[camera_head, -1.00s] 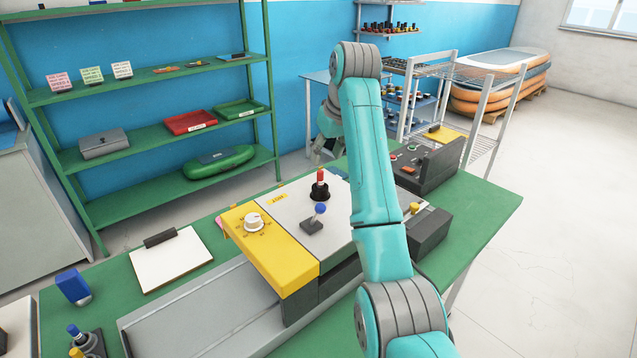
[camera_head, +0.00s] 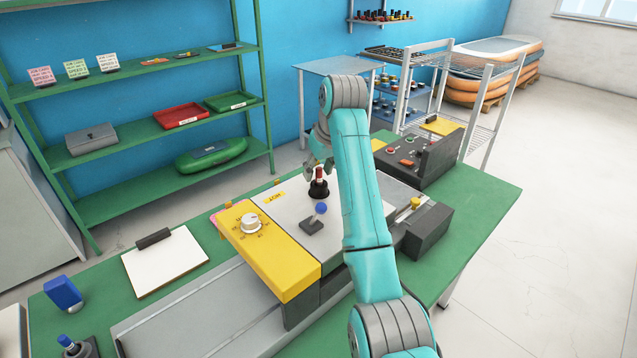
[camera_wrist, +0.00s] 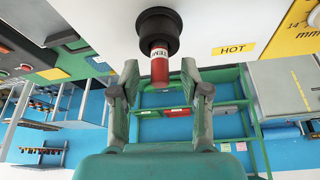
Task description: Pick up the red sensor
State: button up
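The red sensor (camera_head: 319,175) stands upright in a black round holder (camera_head: 318,190) on the white top of the machine (camera_head: 287,207). In the wrist view the red sensor (camera_wrist: 160,66) has a pale printed label and its black holder (camera_wrist: 158,32) shows at the top. My gripper (camera_head: 316,168) is at the sensor, seen small in the head view. In the wrist view my gripper (camera_wrist: 160,75) is open, with one finger on each side of the sensor's red end and a gap visible at both sides.
A blue-knobbed joystick (camera_head: 314,219) stands just in front of the holder. A yellow panel with a dial (camera_head: 251,224) is at the left. A dark control box (camera_head: 418,160) stands behind right. A clipboard (camera_head: 165,262) lies on the green table (camera_head: 469,208).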

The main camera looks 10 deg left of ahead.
grip_shut()
